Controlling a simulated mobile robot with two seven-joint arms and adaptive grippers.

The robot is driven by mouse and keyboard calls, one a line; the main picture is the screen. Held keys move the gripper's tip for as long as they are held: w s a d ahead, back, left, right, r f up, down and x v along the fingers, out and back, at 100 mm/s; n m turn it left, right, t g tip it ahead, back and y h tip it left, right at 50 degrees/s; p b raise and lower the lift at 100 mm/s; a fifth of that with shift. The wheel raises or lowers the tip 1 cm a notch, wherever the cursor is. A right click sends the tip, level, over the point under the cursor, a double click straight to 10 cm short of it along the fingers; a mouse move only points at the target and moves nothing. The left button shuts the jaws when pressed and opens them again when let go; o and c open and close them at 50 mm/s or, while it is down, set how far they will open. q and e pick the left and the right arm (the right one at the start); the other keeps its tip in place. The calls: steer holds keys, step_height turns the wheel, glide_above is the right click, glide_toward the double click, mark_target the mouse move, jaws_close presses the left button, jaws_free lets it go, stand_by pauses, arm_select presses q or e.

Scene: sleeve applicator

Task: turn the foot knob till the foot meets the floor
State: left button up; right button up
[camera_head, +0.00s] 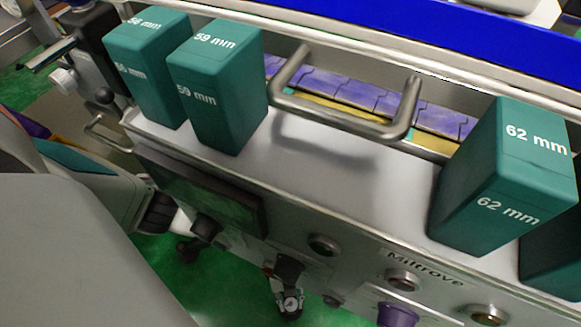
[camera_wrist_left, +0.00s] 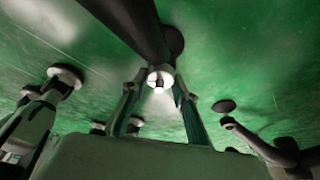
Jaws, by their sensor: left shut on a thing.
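My left gripper (camera_wrist_left: 158,84) is shut on a pale, ring-like knob (camera_wrist_left: 160,76) in the left wrist view, with one finger on each side of it. I take this knob for the foot knob. A thick dark leg (camera_wrist_left: 138,24) runs down to the same place. A dark round patch (camera_wrist_left: 174,40) lies beside the leg on the green floor; I cannot tell whether it is the foot or a shadow, nor whether there is a gap. In the head view my left arm reaches low behind the panel's left end, and its fingertips are not clear. My right gripper is not in view.
Teal blocks marked 59 mm (camera_head: 215,90) and 62 mm (camera_head: 500,185) stand on the machine's steel shelf (camera_head: 330,172). A steel handle (camera_head: 345,118) rises between them. A dark screen (camera_head: 200,190) and a purple knob (camera_head: 396,314) are on the front. Another foot (camera_wrist_left: 66,74) shows left.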

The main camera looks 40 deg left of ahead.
arm_select(q)
steer(key=shift+a, duration=0.15)
steer(key=o, duration=1.1)
steer(key=shift+v, duration=3.75)
